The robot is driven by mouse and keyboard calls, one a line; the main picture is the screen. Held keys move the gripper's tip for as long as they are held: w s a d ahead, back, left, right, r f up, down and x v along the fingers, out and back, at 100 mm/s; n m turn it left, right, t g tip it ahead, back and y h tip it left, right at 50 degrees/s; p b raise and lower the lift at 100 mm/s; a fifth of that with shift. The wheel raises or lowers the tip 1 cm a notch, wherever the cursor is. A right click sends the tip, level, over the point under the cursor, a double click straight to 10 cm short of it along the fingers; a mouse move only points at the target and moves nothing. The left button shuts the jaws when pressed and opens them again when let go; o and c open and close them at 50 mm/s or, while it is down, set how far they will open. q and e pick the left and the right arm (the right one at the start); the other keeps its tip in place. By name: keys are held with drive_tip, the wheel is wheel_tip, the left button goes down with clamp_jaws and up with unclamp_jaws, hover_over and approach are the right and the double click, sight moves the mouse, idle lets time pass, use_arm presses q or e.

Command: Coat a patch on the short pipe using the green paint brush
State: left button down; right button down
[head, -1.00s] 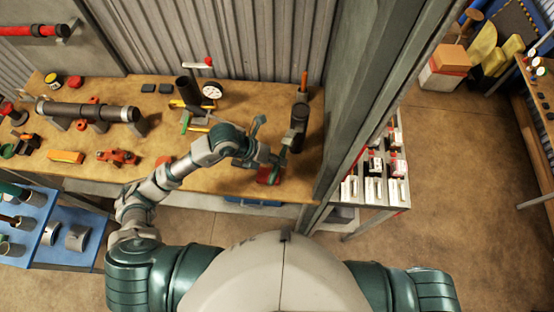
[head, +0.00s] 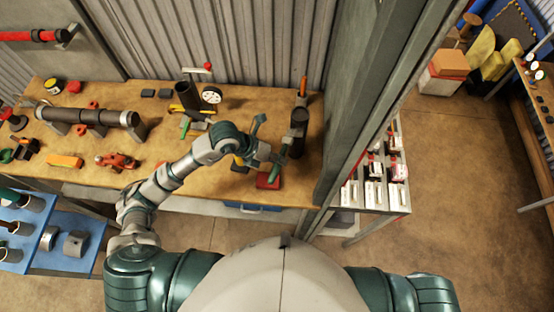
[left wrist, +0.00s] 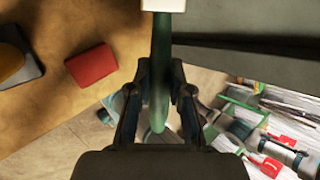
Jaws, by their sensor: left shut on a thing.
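My left gripper (head: 276,158) is shut on the green paint brush (head: 275,171), above the front right of the workbench. In the left wrist view the brush's green handle (left wrist: 160,75) runs between the fingers (left wrist: 159,85), with a pale part at the top edge; its bristles are out of view. A dark upright pipe (head: 298,130) stands close to the right of the gripper. Another short dark upright pipe (head: 187,94) stands further back. I cannot tell which is the short pipe. My right gripper is not in view.
A red block (head: 268,181) lies on the workbench (head: 200,170) below the gripper. A long dark pipe (head: 88,115) rests on supports at left. A gauge (head: 211,95) stands at the back. A grey metal post (head: 352,110) rises just right of the bench.

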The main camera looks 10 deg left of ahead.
use_arm(q)
drive_tip(key=shift+w, duration=0.15)
drive_tip(key=shift+d, duration=2.1)
drive_tip(key=shift+a+b, duration=0.5)
drive_tip(key=shift+a, duration=1.7)
drive_tip(key=s, duration=0.6)
drive_tip(key=shift+d, duration=0.15)
drive_tip(key=s, duration=0.3)
